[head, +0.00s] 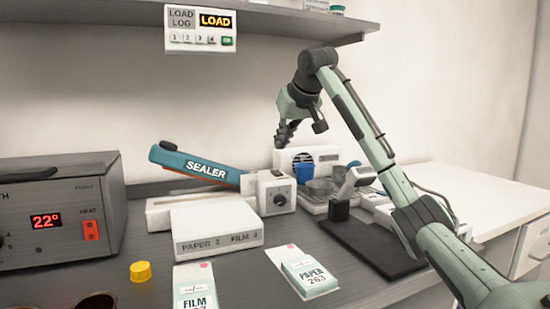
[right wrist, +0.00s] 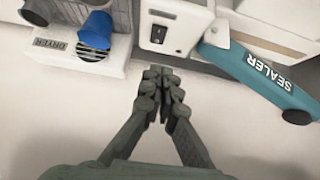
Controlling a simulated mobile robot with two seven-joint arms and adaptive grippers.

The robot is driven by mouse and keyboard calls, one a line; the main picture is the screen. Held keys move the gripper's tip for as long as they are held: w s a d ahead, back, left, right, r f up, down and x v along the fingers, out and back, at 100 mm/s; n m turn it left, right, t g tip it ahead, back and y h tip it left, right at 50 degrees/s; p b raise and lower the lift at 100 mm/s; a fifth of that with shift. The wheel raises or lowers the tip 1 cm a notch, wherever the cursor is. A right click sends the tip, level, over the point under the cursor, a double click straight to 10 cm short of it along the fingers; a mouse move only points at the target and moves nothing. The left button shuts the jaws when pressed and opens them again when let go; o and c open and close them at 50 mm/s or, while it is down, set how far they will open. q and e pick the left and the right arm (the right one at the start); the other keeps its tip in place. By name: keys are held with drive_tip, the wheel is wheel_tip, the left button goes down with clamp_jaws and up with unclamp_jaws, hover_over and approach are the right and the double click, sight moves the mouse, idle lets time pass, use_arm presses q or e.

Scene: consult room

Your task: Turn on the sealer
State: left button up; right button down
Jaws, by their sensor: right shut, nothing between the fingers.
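The sealer (head: 205,168) has a teal lever arm, raised at its left end, and a white body with a dark knob on its front. In the right wrist view the sealer (right wrist: 262,72) shows from behind, with a black rocker switch (right wrist: 157,34) on its rear face. I cannot tell which way the switch is set. My right gripper (head: 280,144) is above and behind the sealer body in the head view. In the right wrist view my right gripper (right wrist: 160,72) is shut and empty, its tips just short of the switch and apparently apart from it. My left gripper is not in view.
A white dryer (right wrist: 75,55) with a blue cup in front stands beside the sealer. A heater box (head: 60,210) reads 22° at left. A paper and film box (head: 217,228) stands in front. A shelf (head: 250,22) hangs above; bare wall lies behind.

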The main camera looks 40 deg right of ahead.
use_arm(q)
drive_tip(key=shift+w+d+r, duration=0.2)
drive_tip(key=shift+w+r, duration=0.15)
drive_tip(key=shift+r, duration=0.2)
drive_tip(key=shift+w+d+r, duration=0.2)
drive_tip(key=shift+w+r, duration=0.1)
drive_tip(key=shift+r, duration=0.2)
use_arm(e)
drive_tip(key=s+r, duration=0.4)
drive_tip(key=s, duration=0.2)
drive_tip(key=shift+a+r, duration=0.2)
drive_tip(key=shift+a, duration=0.05)
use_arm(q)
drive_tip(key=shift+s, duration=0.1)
use_arm(e)
drive_tip(key=shift+s, duration=0.1)
